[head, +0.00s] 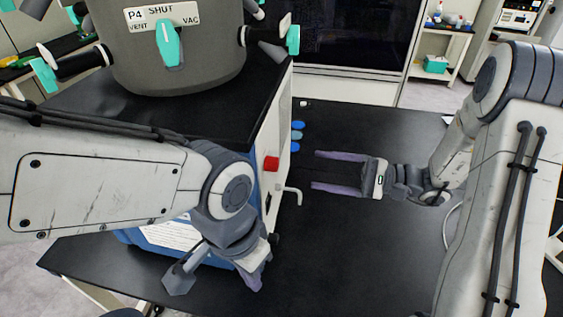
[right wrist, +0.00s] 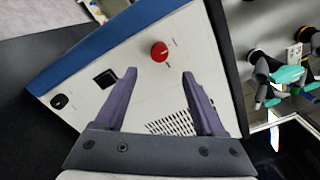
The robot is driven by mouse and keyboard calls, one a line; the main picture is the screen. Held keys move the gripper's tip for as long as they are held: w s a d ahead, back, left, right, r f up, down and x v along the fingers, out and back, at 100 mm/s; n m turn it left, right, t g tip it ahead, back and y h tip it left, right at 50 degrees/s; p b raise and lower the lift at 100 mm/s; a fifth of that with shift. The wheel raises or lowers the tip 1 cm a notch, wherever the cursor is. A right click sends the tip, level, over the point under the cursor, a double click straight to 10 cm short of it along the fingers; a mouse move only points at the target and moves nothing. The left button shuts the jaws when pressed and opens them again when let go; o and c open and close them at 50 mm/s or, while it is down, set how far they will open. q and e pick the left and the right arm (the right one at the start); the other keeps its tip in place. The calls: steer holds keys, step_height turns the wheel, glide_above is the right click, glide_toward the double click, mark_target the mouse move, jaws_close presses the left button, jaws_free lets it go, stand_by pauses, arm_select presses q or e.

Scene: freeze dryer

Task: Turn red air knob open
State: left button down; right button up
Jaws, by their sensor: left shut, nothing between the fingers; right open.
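The red air knob (head: 271,163) sticks out from the white side panel of the freeze dryer (head: 278,130). It also shows in the right wrist view (right wrist: 159,51), beyond and between my fingertips. My right gripper (head: 313,170) is open and empty, to the right of the knob and apart from it, with its fingers pointing at the panel. In the right wrist view its two purple fingers (right wrist: 158,73) are spread wide. My left gripper (head: 255,285) is shut and empty, low in front of the dryer; my arm partly hides it.
A bent white spout (head: 290,194) sticks out below the knob. Blue round items (head: 297,131) lie behind my right gripper. The grey drum with teal valves (head: 180,50) stands on the dryer top.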

mark_target(278, 165)
steer(key=a+p, duration=0.1)
steer(key=a, duration=0.1)
steer(key=w+a+p, duration=0.1)
steer(key=a, duration=0.2)
steer(key=a+p, duration=0.1)
steer(key=a, duration=0.2)
steer(key=shift+w+a+r+p, duration=0.15)
steer(key=shift+w+a+p, duration=0.1)
steer(key=shift+p, duration=0.05)
steer(key=shift+w+a, duration=0.15)
steer(key=shift+a, duration=0.5)
jaws_close()
